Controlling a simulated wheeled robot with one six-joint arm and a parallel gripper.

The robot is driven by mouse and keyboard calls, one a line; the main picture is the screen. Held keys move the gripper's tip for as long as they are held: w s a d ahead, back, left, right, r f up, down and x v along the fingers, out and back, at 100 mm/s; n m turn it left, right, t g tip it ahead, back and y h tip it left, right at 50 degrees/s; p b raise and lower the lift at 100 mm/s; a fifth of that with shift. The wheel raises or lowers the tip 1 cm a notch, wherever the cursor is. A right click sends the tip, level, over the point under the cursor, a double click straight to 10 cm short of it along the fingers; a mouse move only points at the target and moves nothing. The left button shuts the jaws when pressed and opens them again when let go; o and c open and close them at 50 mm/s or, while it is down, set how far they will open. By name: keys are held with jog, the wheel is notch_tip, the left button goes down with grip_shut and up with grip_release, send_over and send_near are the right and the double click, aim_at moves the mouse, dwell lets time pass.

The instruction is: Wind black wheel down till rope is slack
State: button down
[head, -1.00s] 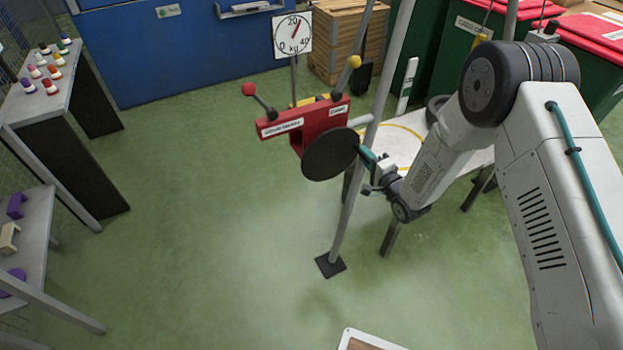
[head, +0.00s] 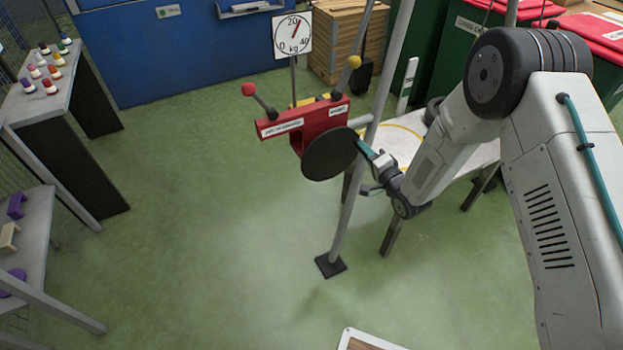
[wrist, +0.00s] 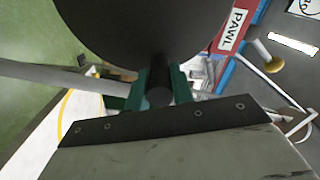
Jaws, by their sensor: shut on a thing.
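The black wheel (head: 329,154) is a flat disc on the front of a red winch box (head: 305,125) mounted on a grey post. My gripper (head: 368,151) is at the wheel's right edge, shut on its dark handle. In the wrist view the wheel (wrist: 150,28) fills the top, and the green fingers of my gripper (wrist: 155,88) close around a dark round grip (wrist: 159,95). A dial marked in kg (head: 292,36) stands behind, its red needle a little right of the 20 mark. I cannot make out the rope's tension.
A red-knobbed lever (head: 249,90) and a yellow-knobbed lever (head: 354,62) stick up from the winch box. A white table (head: 400,147) with a yellow ring stands behind my wrist.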

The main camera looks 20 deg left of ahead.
aim_at(348, 134)
jog(key=shift+s+a+r+n, duration=0.1)
jog(key=shift+a+r+n, duration=0.05)
jog(key=shift+r+n, duration=0.3)
jog(key=shift+s+a+r+n, duration=0.1)
jog(key=shift+r+n, duration=0.2)
jog(key=shift+n, duration=0.15)
jog(key=shift+r, duration=0.1)
jog(key=shift+s+a+r+n, duration=0.25)
jog(key=shift+r+n, duration=0.2)
jog(key=shift+n, duration=0.35)
jog(key=shift+s+a+r+n, duration=0.1)
jog(key=shift+s+r+n, duration=0.1)
jog(key=shift+n, duration=0.2)
jog(key=shift+s+a+r+n, duration=0.2)
jog(key=shift+s+r+n, duration=0.1)
jog(key=shift+n, duration=0.3)
jog(key=shift+s+a+r+n, duration=0.2)
jog(key=shift+r+n, duration=0.1)
jog(key=shift+n, duration=0.3)
jog(key=shift+s+a+r, duration=0.1)
jog(key=c, duration=1)
grip_release()
